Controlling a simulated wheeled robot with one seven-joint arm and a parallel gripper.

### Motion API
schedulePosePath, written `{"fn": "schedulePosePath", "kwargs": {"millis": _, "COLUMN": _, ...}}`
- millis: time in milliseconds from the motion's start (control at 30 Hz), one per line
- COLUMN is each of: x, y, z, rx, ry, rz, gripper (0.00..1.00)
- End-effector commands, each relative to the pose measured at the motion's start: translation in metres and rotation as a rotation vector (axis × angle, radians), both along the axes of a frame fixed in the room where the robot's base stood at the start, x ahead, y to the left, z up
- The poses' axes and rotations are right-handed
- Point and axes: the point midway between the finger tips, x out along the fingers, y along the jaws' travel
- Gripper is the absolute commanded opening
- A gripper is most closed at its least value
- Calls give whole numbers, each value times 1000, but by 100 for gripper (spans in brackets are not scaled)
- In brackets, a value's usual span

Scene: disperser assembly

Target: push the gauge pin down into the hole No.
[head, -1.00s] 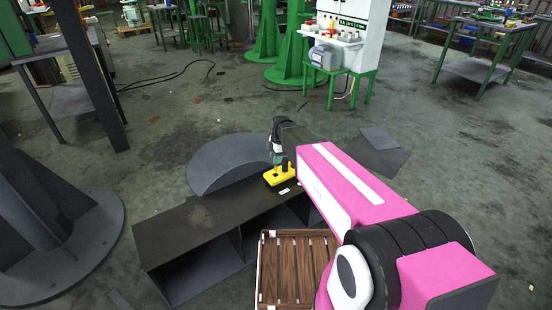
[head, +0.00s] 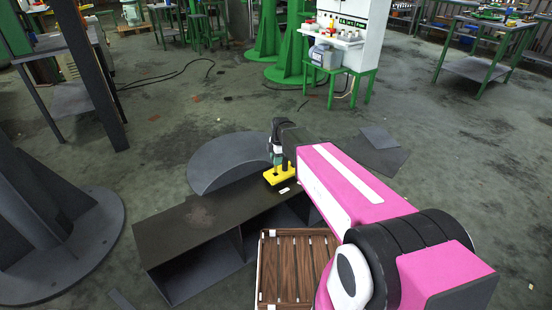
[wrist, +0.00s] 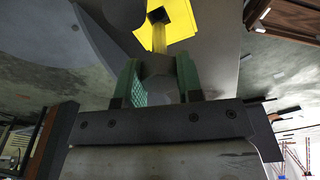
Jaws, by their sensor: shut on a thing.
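The yellow gauge block (head: 270,180) sits on the dark bench top near its far right end. It also shows at the top of the wrist view (wrist: 183,25), with a dark square opening (wrist: 158,15). My gripper (head: 278,164) is directly over the block, pointing down. In the wrist view its green fingers (wrist: 160,78) are shut on the gauge pin (wrist: 156,42). The pin's shaft looks yellowish and runs from between the fingers to the dark opening. How deep the tip sits is unclear. The far side of the block is hidden in the head view.
The dark bench (head: 205,222) has open compartments below and a mostly clear top. A small white piece (head: 284,191) lies beside the block. A slatted wooden crate (head: 262,275) stands in front, close to my pink arm.

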Motion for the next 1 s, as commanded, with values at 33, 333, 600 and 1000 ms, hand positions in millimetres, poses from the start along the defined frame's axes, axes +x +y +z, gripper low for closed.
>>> {"fn": "schedulePosePath", "kwargs": {"millis": 33, "x": 0, "y": 0, "z": -1, "rx": 0, "ry": 0, "rz": 0, "gripper": 2}}
{"fn": "schedulePosePath", "kwargs": {"millis": 333, "x": 0, "y": 0, "z": -7, "rx": 0, "ry": -1, "rz": 0, "gripper": 2}}
{"fn": "schedulePosePath", "kwargs": {"millis": 600, "x": 0, "y": 0, "z": -13, "rx": 0, "ry": -1, "rz": 0, "gripper": 2}}
{"fn": "schedulePosePath", "kwargs": {"millis": 1000, "x": 0, "y": 0, "z": -22, "rx": 0, "ry": 0, "rz": 0, "gripper": 2}}
